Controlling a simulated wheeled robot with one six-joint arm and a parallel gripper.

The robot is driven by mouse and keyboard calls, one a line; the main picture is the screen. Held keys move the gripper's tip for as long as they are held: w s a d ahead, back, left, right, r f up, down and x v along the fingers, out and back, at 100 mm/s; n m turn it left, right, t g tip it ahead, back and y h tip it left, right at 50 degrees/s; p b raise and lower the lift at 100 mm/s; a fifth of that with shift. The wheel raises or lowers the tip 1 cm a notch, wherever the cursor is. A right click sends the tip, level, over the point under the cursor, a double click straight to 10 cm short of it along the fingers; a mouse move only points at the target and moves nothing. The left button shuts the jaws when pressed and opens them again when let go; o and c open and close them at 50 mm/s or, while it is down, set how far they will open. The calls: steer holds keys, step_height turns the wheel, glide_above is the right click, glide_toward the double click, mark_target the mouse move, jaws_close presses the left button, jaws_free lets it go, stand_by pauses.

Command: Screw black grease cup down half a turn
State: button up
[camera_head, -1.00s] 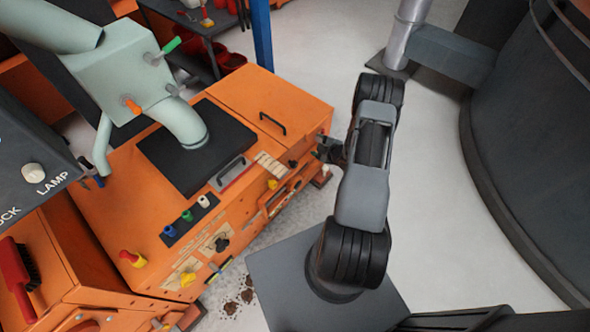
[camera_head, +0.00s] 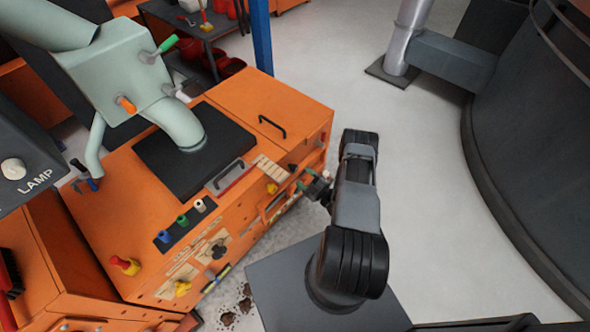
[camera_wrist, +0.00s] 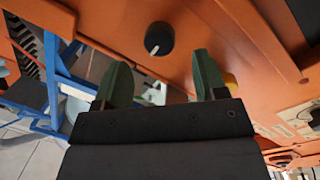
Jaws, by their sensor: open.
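A round black cap with a white line (camera_wrist: 159,39) sits on the orange machine face in the wrist view, and it looks like the black grease cup. In the head view, a small black part (camera_head: 293,167) shows on the machine's front near its right end; I cannot tell for sure that it is the same one. My gripper (camera_wrist: 162,76) is open and empty, its two green fingers apart. The cap appears between and beyond the fingertips, apart from them. In the head view my gripper (camera_head: 306,179) is just in front of the machine's right front.
A yellow knob (camera_wrist: 231,84) is close behind the right finger in the wrist view. Another black knob (camera_head: 218,250) and a yellow one (camera_head: 182,288) are lower on the front panel. Clear floor (camera_head: 430,210) lies right of my arm.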

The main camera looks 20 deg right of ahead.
mark_target(296, 170)
steer(key=shift+x, duration=3.2)
steer(key=shift+c, duration=0.5)
steer(key=c, duration=0.7)
steer(key=shift+d, duration=0.1)
steer(key=shift+c, duration=0.6)
steer(key=shift+m+b, duration=0.3)
steer(key=shift+b, duration=0.05)
